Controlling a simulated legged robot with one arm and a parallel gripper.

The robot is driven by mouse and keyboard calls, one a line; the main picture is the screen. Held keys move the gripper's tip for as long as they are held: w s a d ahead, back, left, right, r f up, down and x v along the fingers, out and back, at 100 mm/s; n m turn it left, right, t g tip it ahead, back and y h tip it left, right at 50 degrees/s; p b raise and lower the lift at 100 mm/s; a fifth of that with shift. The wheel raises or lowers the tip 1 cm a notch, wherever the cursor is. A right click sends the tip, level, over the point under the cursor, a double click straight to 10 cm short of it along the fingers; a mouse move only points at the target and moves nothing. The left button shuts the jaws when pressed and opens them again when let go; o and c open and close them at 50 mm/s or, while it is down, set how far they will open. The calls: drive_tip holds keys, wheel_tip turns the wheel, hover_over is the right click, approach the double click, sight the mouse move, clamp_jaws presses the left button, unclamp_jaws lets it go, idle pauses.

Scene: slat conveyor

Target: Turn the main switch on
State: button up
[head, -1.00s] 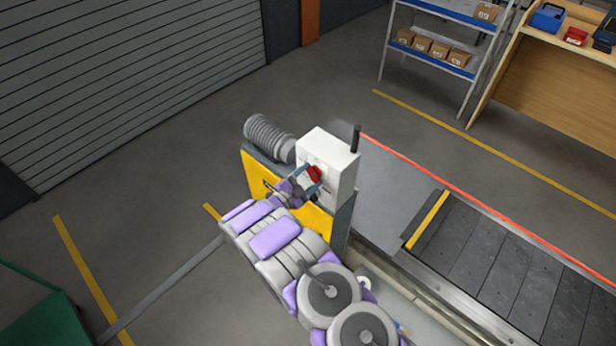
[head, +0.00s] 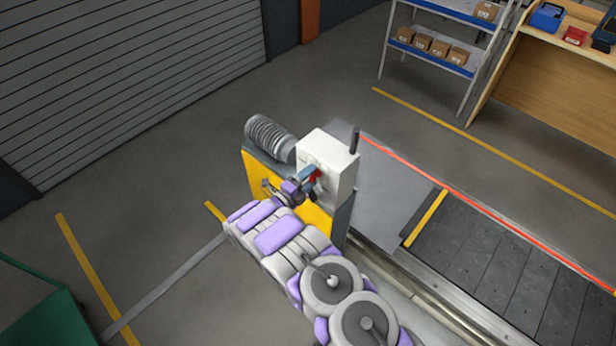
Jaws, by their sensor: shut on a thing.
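The main switch is a red handle (head: 316,174) on the front of a white control box (head: 345,182). The box stands on the yellow and grey drive housing at the end of the conveyor. My gripper (head: 312,179) is at the box front, shut on the red switch handle. The fingers cover part of the handle, and its exact angle is hard to make out. My arm reaches up to the box from the lower middle of the head view.
A grey ribbed motor (head: 269,136) sits left of the box. A dark post (head: 354,140) rises at the box's right. The slat conveyor (head: 490,255) runs to the lower right. A shelf with cartons and a wooden bench stand at the back right. Floor at left is open.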

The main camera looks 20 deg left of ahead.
drive_tip(key=shift+s+d+f+m, duration=0.1)
drive_tip(key=shift+f+m, duration=0.2)
idle(0.4)
drive_tip(key=o, duration=1.1)
drive_tip(key=shift+r, duration=0.1)
drive_tip(key=shift+c, duration=0.2)
drive_tip(key=shift+s+a+r, duration=0.1)
drive_tip(key=shift+s+a, duration=0.2)
drive_tip(key=shift+s, duration=0.05)
drive_tip(key=p+v, duration=0.1)
drive_tip(key=v, duration=1.5)
drive_tip(key=shift+s, duration=0.25)
